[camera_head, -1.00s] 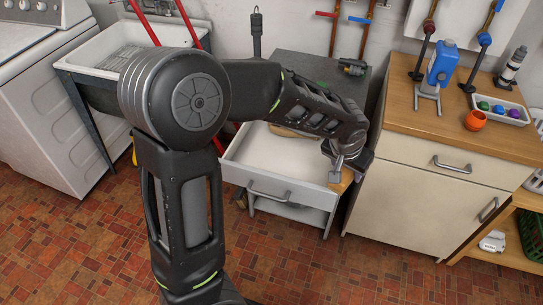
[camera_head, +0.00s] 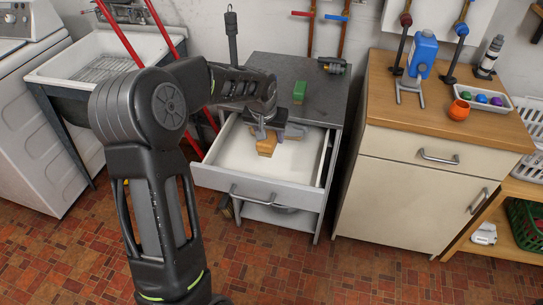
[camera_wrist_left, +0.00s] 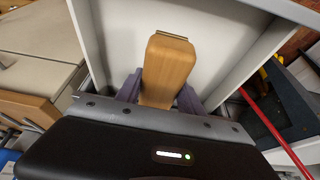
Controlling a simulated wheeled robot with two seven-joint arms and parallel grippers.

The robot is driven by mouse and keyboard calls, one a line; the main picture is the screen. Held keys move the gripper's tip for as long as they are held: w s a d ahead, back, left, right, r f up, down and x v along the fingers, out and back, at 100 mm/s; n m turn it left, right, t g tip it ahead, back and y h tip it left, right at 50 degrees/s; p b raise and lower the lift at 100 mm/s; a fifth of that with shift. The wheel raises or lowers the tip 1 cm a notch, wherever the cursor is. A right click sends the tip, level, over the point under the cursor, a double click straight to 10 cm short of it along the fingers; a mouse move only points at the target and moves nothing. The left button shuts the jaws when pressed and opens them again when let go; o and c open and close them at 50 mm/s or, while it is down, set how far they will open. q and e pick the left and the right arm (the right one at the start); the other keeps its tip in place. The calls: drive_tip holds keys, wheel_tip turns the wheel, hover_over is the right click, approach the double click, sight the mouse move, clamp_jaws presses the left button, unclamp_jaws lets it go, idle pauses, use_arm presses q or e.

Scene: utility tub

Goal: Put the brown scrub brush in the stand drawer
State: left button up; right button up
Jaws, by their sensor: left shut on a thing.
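The brown scrub brush (camera_head: 266,147) is held in my left gripper (camera_head: 268,134), over the inside of the open stand drawer (camera_head: 307,165). The left wrist view shows the brush's tan wooden body (camera_wrist_left: 167,70) between the two purple-grey fingers of the left gripper (camera_wrist_left: 160,92), with the pale drawer floor (camera_wrist_left: 216,45) behind it. The brush's bristles are hidden. I cannot tell whether the brush touches the drawer floor. The drawer is pulled out from the grey stand (camera_head: 335,95). My right gripper is not in view.
A green block-like item (camera_head: 300,91) and a dark tool-like item (camera_head: 332,65) lie on the stand top. A wooden-topped cabinet (camera_head: 390,125) stands at the right. A utility tub (camera_head: 60,75) and red bars (camera_head: 120,35) are at the left. Most of the drawer is clear.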

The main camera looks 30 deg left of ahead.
use_arm(q)
drive_tip(key=shift+a, duration=0.9)
hover_over(267, 162)
drive_tip(key=s, duration=0.2)
drive_tip(key=shift+w+d+f, duration=0.1)
drive_tip(key=shift+d+f, duration=0.1)
drive_tip(key=shift+f, duration=1.4)
drive_tip(key=shift+w+d+f, duration=0.1)
drive_tip(key=shift+d+f, duration=0.05)
drive_tip(key=shift+f, duration=1.4)
drive_tip(key=shift+f, duration=1.9)
drive_tip(key=shift+f, duration=0.1)
drive_tip(key=shift+f, duration=0.15)
drive_tip(key=o, duration=1.5)
drive_tip(key=shift+c, duration=0.2)
